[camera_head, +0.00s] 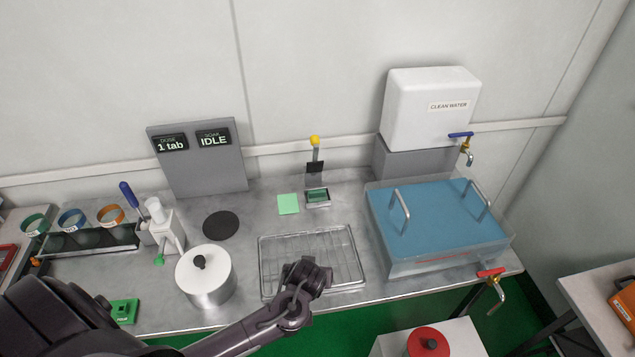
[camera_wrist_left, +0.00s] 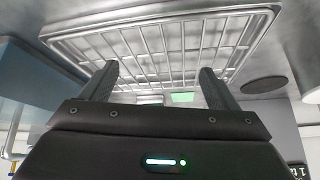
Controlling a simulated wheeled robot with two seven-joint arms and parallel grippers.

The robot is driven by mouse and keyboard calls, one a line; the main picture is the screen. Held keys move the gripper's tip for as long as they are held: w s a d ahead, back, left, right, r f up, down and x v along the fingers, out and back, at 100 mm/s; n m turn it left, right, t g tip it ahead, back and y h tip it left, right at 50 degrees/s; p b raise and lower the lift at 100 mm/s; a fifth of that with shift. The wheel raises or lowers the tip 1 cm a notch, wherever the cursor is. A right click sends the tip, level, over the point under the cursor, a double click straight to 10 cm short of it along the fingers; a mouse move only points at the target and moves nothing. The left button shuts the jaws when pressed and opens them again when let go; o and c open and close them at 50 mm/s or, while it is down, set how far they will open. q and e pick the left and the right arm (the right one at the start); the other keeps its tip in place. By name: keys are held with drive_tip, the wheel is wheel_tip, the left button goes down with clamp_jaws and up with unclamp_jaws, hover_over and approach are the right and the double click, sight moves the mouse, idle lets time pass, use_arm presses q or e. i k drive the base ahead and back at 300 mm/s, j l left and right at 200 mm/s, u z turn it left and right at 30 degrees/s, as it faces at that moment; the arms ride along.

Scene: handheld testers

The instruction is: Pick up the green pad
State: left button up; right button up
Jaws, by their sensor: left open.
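The green pad (camera_head: 288,204) is a flat, pale green square lying on the steel counter, left of a small holder with a darker green top. It also shows in the wrist view (camera_wrist_left: 183,97) as a small green patch between the fingers, beyond the rack. My left gripper (camera_head: 308,274) is over the front part of the wire rack, apart from the pad and nearer the counter's front edge. In the wrist view my left gripper (camera_wrist_left: 157,72) has its fingers spread wide with nothing between them. My right gripper is not in view.
The wire rack (camera_head: 350,286) lies between my gripper and the pad. A lidded white pot (camera_head: 204,284) is on the left and a blue-filled tank (camera_head: 436,218) on the right. The small holder (camera_head: 317,204) with a yellow-topped post stands close to the pad's right.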

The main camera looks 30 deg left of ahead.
sight(319, 196)
drive_tip(key=i+j, duration=0.6)
drive_tip(key=i, duration=0.25)
